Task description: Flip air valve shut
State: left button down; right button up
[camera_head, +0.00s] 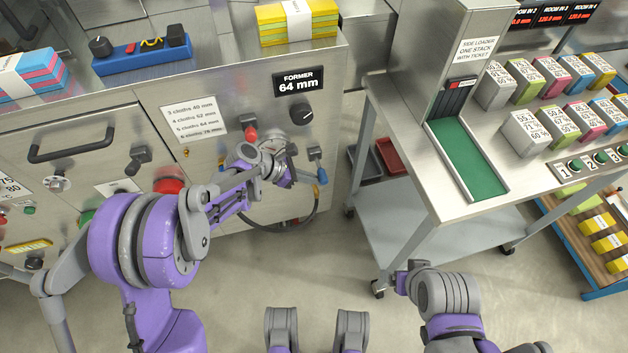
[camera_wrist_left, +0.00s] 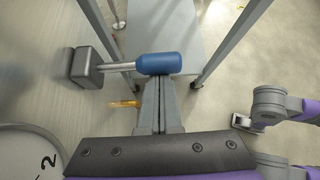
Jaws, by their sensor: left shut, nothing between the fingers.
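The air valve has a blue handle (camera_head: 321,175) on the machine's right front, below a grey fitting. In the left wrist view the blue handle (camera_wrist_left: 158,63) lies sideways on a metal stem from a dark grey block (camera_wrist_left: 88,67). My left gripper (camera_head: 297,179) is beside the handle in the head view. In the left wrist view its fingers (camera_wrist_left: 158,83) are closed together, empty, with their tips right at the handle. I cannot tell whether they touch it. My right arm shows at the lower right, but its fingers are not visible.
The machine front (camera_head: 245,110) carries a black knob (camera_head: 301,113), a red-tipped lever (camera_head: 251,133) and a red button (camera_head: 169,186). A dark hose (camera_head: 293,221) loops below my left gripper. A steel cart (camera_head: 395,225) stands to the right, with open floor between.

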aim_at(321, 174)
pick_arm(q)
jog(key=shift+w+r+n+g+h, duration=0.2)
jog(key=shift+r+n+g, duration=0.1)
jog(key=shift+r, duration=0.5)
jog(key=shift+w+r+n+g+h, duration=0.1)
jog(key=shift+r+n+g+h, duration=0.15)
jog(key=shift+r, duration=0.55)
